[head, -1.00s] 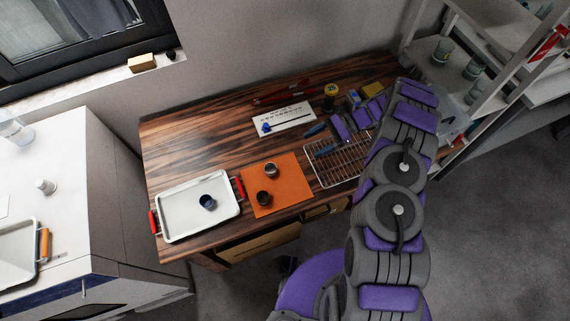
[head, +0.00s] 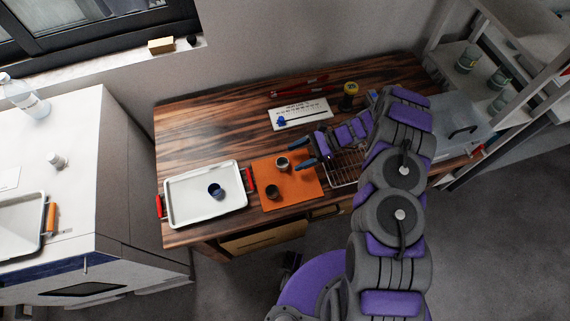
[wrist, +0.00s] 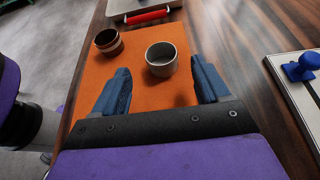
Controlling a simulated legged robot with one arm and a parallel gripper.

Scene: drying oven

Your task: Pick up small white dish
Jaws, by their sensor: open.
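A small whitish dish (head: 282,163) with a grey inside stands upright on an orange mat (head: 302,185), near its upper edge. It also shows in the wrist view (wrist: 161,62), straight ahead of the fingertips and roughly centred between them. A darker small dish (head: 272,192) stands on the same mat; in the wrist view (wrist: 108,42) it is to the left of the whitish one. My gripper (head: 307,154) is open and empty, with blue fingers, just right of the whitish dish. The fingers appear apart from the dish.
A white tray (head: 180,208) with red handles lies left of the mat and holds a dark blue cup (head: 216,191). A wire rack (head: 346,165) is partly hidden by my arm. A white board (head: 301,114) with a blue-handled tool lies behind. The back left tabletop is clear.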

